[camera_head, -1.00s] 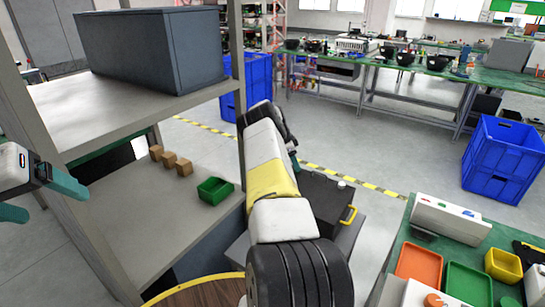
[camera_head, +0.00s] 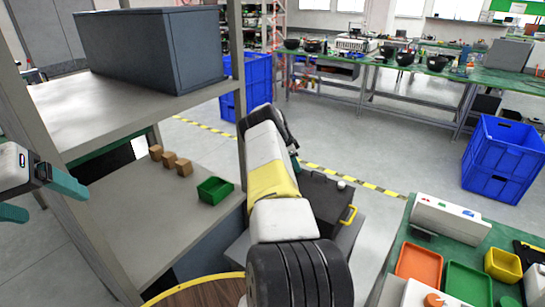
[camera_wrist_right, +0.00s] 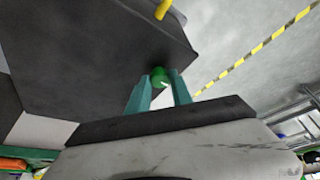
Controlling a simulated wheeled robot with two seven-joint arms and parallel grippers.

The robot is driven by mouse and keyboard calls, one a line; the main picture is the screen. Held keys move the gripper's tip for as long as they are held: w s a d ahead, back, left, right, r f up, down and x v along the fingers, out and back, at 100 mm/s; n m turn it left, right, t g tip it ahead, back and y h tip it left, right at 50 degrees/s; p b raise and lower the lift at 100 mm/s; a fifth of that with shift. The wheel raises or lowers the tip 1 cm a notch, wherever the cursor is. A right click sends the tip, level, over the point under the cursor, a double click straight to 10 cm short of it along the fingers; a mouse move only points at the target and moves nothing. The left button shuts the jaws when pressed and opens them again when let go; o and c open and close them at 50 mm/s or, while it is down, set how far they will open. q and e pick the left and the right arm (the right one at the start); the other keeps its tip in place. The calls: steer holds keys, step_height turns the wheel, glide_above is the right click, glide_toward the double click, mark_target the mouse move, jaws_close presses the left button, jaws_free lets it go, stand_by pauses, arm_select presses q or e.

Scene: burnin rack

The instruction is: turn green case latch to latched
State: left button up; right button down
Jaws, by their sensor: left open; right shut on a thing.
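A dark grey case (camera_head: 326,196) with a yellow handle (camera_head: 349,216) sits low, right of my right arm in the head view. In the right wrist view the case (camera_wrist_right: 95,55) fills the upper left, with the yellow handle (camera_wrist_right: 163,9) at the top. The small green latch (camera_wrist_right: 158,76) is at the case's edge, between the teal fingertips of my right gripper (camera_wrist_right: 159,86), which is shut on it. Its exact turn angle is hard to tell. In the head view my arm hides most of this gripper. My left gripper (camera_head: 42,200) is open and empty at the left edge.
A shelf rack (camera_head: 100,215) stands at the left, with a green bin (camera_head: 215,190), small brown blocks (camera_head: 170,160) and a large grey box (camera_head: 150,50). A green table (camera_head: 400,240) with trays is at the lower right. Blue crates (camera_head: 503,160) stand on open floor.

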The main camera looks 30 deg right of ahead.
steer(key=n+t, duration=0.1)
steer(key=n, duration=0.3)
steer(key=shift+s+n+t, duration=0.2)
steer(key=shift+n+t, duration=0.2)
steer(key=n+t, duration=0.1)
steer(key=n, duration=0.3)
steer(key=shift+s+d+t, duration=0.1)
steer(key=shift+s+t, duration=0.05)
steer(key=shift+t, duration=0.25)
steer(key=n, duration=0.2)
steer(key=n+t+y, duration=0.1)
steer(key=n, duration=0.1)
steer(key=shift+s+d+n, duration=0.15)
steer(key=shift+n, duration=0.25)
steer(key=shift+n+t+y, duration=0.5)
steer(key=shift+n+y, duration=0.4)
steer(key=shift+n, duration=1.1)
steer(key=c, duration=1.1)
jaws_free()
steer(key=shift+c, duration=0.2)
